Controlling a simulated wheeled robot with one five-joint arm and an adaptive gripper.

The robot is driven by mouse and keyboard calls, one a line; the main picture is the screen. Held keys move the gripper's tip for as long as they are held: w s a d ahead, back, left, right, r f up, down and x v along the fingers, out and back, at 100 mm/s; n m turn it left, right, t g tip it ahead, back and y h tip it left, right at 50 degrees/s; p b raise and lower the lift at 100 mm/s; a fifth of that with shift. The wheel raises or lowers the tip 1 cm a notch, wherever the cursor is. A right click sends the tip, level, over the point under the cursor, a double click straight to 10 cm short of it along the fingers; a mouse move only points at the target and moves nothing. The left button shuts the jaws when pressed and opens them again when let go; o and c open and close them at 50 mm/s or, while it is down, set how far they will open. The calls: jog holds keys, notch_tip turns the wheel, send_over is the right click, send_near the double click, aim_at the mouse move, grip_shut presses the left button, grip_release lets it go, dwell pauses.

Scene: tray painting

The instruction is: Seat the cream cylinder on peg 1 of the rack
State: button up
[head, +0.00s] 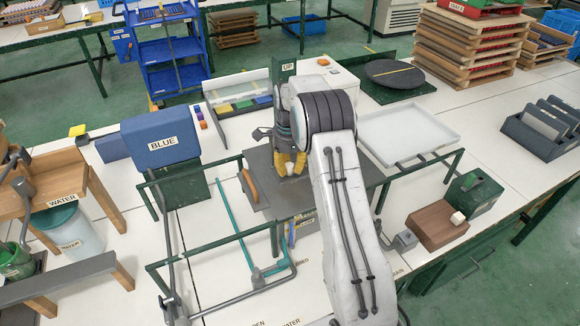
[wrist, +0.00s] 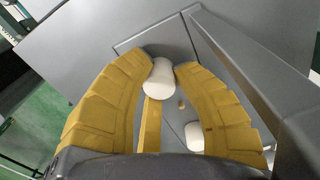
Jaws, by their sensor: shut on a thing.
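My gripper (wrist: 160,72) has two thick yellow fingers closed on the sides of the cream cylinder (wrist: 158,82). In the head view my gripper (head: 290,160) is over a dark grey plate (head: 262,198), with a small pale part of the cream cylinder (head: 290,169) showing between the fingers. In the wrist view a second pale rounded piece (wrist: 195,137) sits lower right, partly hidden by the right finger. A small tan round spot (wrist: 181,104) shows on the grey surface between them. I cannot tell which peg is peg 1, or whether the cylinder touches one.
A grey wall (wrist: 235,55) rises close on the right in the wrist view. Green frame rails (head: 215,250) stand before the plate, and a brown handle (head: 250,185) lies at its left. A white tray (head: 410,130) is to the right. A blue BLUE box (head: 160,135) stands left.

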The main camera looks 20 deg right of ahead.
jog(key=o, duration=1.5)
jog(key=shift+w+f, duration=0.1)
jog(key=shift+w, duration=0.1)
jog(key=shift+o, duration=0.2)
jog(key=shift+r, duration=0.2)
